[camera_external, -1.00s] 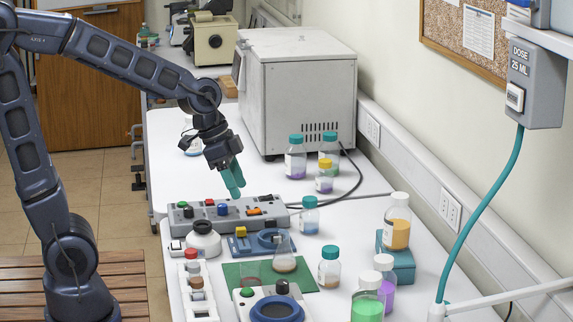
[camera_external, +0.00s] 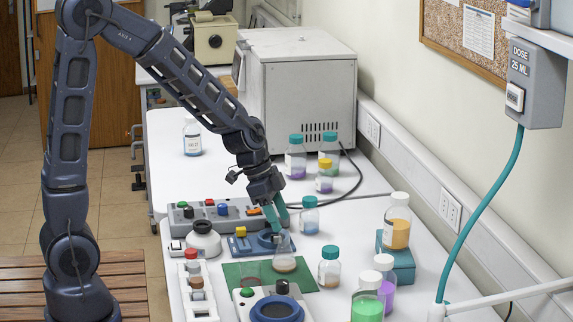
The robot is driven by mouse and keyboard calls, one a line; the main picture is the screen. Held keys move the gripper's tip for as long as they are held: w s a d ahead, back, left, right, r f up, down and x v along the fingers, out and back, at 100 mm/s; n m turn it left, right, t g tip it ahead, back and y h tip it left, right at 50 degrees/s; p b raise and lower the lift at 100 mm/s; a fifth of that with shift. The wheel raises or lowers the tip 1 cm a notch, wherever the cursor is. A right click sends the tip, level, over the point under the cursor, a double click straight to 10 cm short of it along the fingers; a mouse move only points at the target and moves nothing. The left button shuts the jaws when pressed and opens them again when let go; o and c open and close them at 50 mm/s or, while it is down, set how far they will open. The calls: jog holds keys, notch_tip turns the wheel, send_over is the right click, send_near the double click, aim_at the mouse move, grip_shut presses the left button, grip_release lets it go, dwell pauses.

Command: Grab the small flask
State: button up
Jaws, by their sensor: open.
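The small flask (camera_external: 284,262) is clear and conical, with a little brownish liquid at the bottom. It stands upright on the green mat (camera_external: 310,279). My gripper (camera_external: 277,221) has teal fingers and points down just above and slightly left of the flask's neck. Its jaws are open and hold nothing. Whether a fingertip touches the neck cannot be told from this view.
A blue ring-topped device (camera_external: 240,245) is close behind the flask, and a grey button panel (camera_external: 210,226) lies farther back. A teal-capped bottle (camera_external: 329,270) stands right of the flask. More bottles crowd the right side.

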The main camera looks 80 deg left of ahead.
aim_at(283, 231)
jog(key=shift+x, duration=3.3)
jog(key=shift+s+a, duration=0.1)
grip_shut()
